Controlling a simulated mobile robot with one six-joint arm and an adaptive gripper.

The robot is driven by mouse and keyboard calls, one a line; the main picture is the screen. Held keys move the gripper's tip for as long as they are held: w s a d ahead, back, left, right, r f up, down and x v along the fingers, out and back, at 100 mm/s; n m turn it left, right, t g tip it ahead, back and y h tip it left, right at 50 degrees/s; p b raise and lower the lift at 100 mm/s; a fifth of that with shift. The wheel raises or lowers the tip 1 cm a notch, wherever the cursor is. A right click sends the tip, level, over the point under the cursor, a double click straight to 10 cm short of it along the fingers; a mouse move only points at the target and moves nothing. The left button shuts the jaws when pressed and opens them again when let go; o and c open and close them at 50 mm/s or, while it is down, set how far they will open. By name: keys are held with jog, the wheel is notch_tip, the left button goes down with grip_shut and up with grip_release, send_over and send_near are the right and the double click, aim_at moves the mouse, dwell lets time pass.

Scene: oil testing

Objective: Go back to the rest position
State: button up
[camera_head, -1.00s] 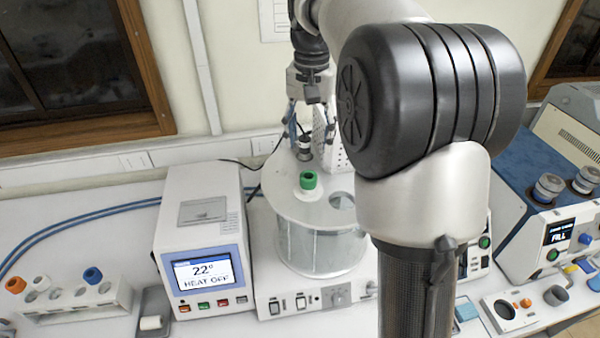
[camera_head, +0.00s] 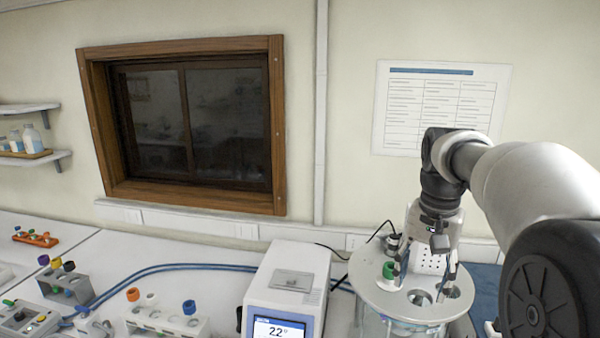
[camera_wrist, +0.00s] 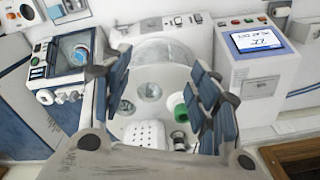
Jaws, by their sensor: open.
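My gripper (camera_head: 430,268) is over the round lid of the glass bath in the head view, pointing down. In the wrist view my gripper (camera_wrist: 160,100) has its two fingers spread wide, with nothing between them but the view of the bath lid below. The lid (camera_head: 372,284) carries a green cap (camera_head: 389,270), which also shows in the wrist view (camera_wrist: 178,104) beside the finger on the right. Open round holes show in the lid in the wrist view. How high the fingertips are above the lid is hard to tell.
A white controller (camera_head: 288,283) with a lit screen stands left of the bath. A rack (camera_head: 165,320) with several capped tubes stands further left. In the wrist view a blue and white instrument (camera_wrist: 68,62) stands left of the bath. The wall is behind; the space above the bench is free.

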jog(key=s+a+f+n+t+b, duration=0.2)
jog(key=s+a+f+n+b, duration=0.1)
jog(key=s+f+b, duration=0.5)
jog(key=s+a+f+n+t+b, duration=0.2)
jog(key=s+a+f+b, duration=0.4)
jog(key=s+f, duration=0.9)
jog(key=shift+s+f+n+b, duration=0.25)
jog(key=shift+n+b, duration=0.65)
jog(key=shift+b, duration=0.35)
jog(key=shift+c, duration=0.3)
